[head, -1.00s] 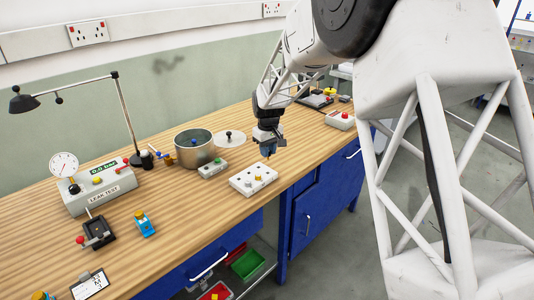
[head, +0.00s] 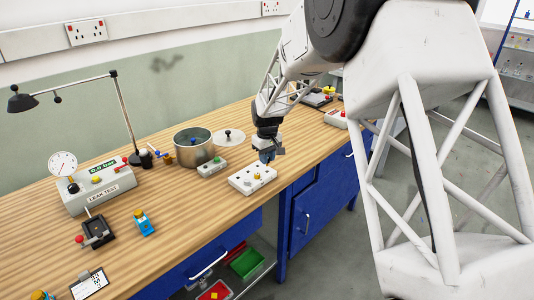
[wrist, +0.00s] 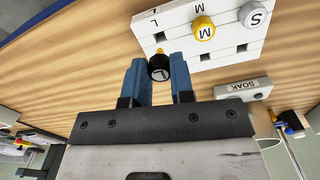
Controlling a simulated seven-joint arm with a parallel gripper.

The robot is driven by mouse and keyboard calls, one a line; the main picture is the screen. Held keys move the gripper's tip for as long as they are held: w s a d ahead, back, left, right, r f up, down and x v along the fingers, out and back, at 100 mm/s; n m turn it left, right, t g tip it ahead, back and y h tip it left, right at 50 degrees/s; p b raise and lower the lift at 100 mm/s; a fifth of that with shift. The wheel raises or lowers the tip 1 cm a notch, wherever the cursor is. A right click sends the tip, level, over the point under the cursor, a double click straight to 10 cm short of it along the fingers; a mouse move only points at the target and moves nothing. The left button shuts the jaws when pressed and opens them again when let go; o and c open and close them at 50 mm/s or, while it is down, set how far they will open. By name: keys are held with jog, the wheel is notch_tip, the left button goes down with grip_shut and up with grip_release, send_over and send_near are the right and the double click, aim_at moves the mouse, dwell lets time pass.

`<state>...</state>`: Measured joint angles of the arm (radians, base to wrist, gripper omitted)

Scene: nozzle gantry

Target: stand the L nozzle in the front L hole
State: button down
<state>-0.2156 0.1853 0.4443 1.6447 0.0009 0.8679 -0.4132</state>
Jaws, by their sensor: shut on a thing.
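My gripper (wrist: 158,82) has blue fingers and is shut on the L nozzle (wrist: 159,68), which has a black top marked L. In the head view my gripper (head: 267,157) is at the right end of the white nozzle block (head: 242,181). In the wrist view the nozzle is at the edge of the block (wrist: 222,52), beside the L hole (wrist: 160,37) of the labelled row. That hole looks empty. Whether the nozzle's lower end touches the block is hidden. The yellow M nozzle (wrist: 203,27) and silver S nozzle (wrist: 252,13) stand in the labelled row.
The leak tester (head: 95,190) and lamp stand further left. Bare wood lies left of the block.

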jog(key=shift+f, duration=0.75)
jog(key=shift+f, duration=1.5)
dwell(2.2)
jog(key=c, duration=0.9)
grip_release()
jog(key=shift+r, duration=0.2)
jog(key=shift+r, duration=3.3)
